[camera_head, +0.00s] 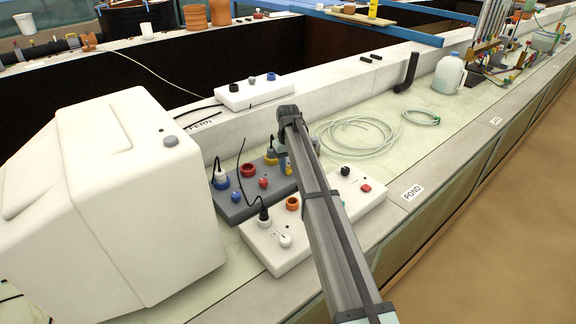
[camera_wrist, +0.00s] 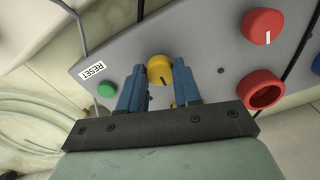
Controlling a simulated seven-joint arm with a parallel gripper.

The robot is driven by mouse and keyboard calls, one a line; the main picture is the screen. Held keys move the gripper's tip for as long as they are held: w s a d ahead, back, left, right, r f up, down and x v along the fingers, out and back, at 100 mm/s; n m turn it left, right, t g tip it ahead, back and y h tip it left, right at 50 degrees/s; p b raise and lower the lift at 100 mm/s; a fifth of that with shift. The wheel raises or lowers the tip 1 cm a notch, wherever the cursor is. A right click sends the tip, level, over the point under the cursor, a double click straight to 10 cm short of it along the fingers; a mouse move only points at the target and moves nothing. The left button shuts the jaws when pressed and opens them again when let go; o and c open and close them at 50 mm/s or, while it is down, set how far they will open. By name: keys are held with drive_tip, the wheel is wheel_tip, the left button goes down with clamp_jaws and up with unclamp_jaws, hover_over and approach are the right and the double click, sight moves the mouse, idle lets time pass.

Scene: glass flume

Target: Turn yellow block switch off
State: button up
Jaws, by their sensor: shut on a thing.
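A grey switch box (camera_head: 232,212) lies on the counter beside the large white housing; its panel fills much of the wrist view (camera_wrist: 205,40). The yellow switch knob (camera_wrist: 159,66) is round with a dark pointer line. My gripper (camera_wrist: 157,76) has its two blue fingers on either side of this knob and is shut on it. In the head view my gripper (camera_head: 282,150) reaches down at the far right end of the grey box, and my arm hides part of the panel there.
The panel also carries a red knob (camera_wrist: 262,26), a red socket (camera_wrist: 262,90), a green button (camera_wrist: 106,90) and a RESET label (camera_wrist: 93,71). Black cables cross close by. White boxes (camera_head: 252,92) lie in front and behind. Coiled hose (camera_head: 355,138) lies to the right.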

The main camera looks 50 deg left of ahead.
sight(288, 168)
drive_tip(key=shift+n, duration=0.3)
idle(0.4)
drive_tip(key=o, duration=1.1)
drive_tip(key=shift+c, duration=0.2)
wheel_tip(288, 168, up, 14)
drive_tip(key=shift+f, duration=0.1)
